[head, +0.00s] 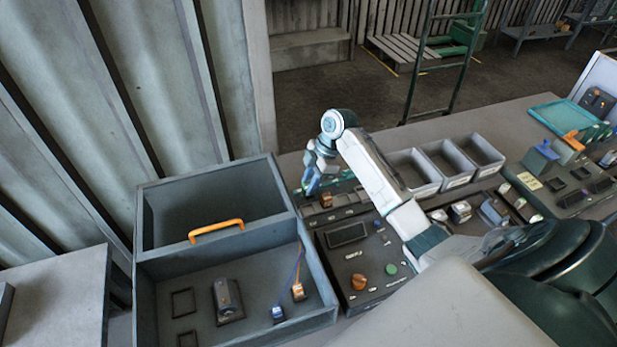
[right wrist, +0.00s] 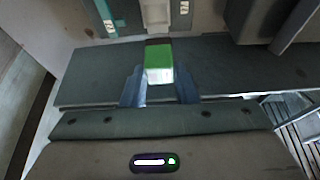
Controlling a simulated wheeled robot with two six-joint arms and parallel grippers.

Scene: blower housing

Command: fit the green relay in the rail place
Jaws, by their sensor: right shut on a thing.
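In the right wrist view, the green relay (right wrist: 159,60), bright green with a pale end face, sits between the two blue fingers of my right gripper (right wrist: 160,76). The gripper is shut on it. Past the relay is a pale upright slot-like part (right wrist: 155,12) on a grey surface; I cannot tell whether the relay touches it. In the head view my right gripper (head: 312,184) points down behind the control panel, beside the blower housing box; the relay cannot be made out there. My left gripper is not in view.
The open grey housing (head: 160,262) with an orange handle (head: 216,230) stands left of the gripper. The control panel (head: 340,262) has an orange knob (head: 360,282). Grey bins (head: 440,163) and several small parts lie to the right. Blue and orange leads hang inside the housing.

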